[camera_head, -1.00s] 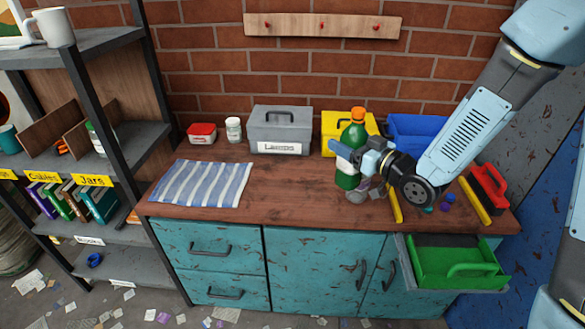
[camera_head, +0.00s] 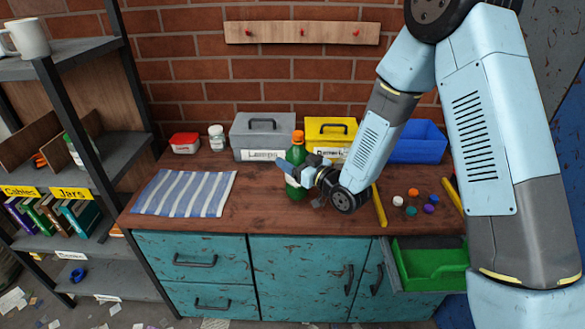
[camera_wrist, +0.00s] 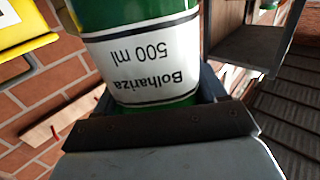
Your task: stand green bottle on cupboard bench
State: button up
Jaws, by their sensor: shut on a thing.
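The green bottle (camera_head: 297,154) with an orange cap and white label stands upright over the wooden top of the teal cupboard bench (camera_head: 262,212). My gripper (camera_head: 300,172) is shut on it around the label, coming from the right. The wrist view shows the bottle's label (camera_wrist: 150,68) between the jaws (camera_wrist: 160,122), reading upside down. The bottle's base is low, at or just above the wood; I cannot tell whether it touches.
A grey box (camera_head: 262,134) and a yellow box (camera_head: 331,129) stand behind the bottle, a blue bin (camera_head: 418,143) to the right. A striped cloth (camera_head: 184,193) lies left.

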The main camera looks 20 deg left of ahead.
jog(key=shift+f, duration=1.55)
jog(key=o, duration=1.6)
jog(key=shift+o, duration=0.2)
